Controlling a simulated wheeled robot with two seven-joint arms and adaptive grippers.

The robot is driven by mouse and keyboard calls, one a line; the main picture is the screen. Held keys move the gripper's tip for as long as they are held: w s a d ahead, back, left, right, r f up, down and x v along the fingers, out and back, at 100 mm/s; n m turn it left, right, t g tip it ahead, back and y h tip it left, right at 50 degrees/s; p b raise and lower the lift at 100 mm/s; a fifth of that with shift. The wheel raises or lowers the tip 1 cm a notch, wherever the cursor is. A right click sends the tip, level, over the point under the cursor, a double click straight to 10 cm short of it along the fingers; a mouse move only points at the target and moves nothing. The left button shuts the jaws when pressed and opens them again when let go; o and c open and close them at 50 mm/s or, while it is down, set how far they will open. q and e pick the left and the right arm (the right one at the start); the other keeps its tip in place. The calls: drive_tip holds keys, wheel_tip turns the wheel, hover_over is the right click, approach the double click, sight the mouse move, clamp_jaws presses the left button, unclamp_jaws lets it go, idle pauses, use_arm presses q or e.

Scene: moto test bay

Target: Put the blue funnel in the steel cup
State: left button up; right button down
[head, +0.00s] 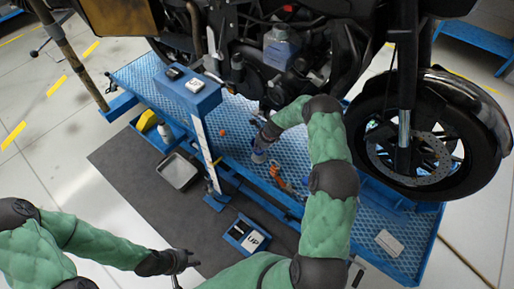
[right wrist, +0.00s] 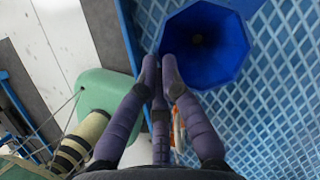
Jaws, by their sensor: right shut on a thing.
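The blue funnel (right wrist: 222,62) shows in the right wrist view as a wide octagonal mouth with a dark hole at its centre. My right gripper (right wrist: 167,62) is shut on the funnel's near rim, above the blue lattice platform. In the head view my right gripper (head: 266,132) is over the platform, below the motorcycle's engine. I cannot clearly make out the cup in either view. My left gripper (head: 190,262) is low over the floor, and its opening is unclear.
The blue platform (head: 325,207) carries the motorcycle, with its front wheel (head: 425,140) at the right. An orange object (head: 279,178) lies near my right gripper. A blue post (head: 207,150) stands left.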

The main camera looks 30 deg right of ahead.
drive_tip(key=c, duration=1.3)
unclamp_jaws()
drive_tip(key=shift+c, duration=0.2)
drive_tip(key=shift+r, duration=0.1)
drive_tip(key=v, duration=1.2)
drive_tip(key=s+a+f+n+g, duration=0.1)
drive_tip(key=s+a+f+n, duration=0.45)
drive_tip(key=a, duration=0.35)
drive_tip(key=s+a+f+n+g, duration=0.1)
drive_tip(key=s+a+f+n, duration=0.4)
drive_tip(key=a+n, duration=0.25)
drive_tip(key=s+a+n+g+y, duration=0.1)
drive_tip(key=s+a+n, duration=1.1)
drive_tip(key=s, duration=0.5)
drive_tip(key=shift+a+f, duration=0.25)
drive_tip(key=shift+f, duration=0.2)
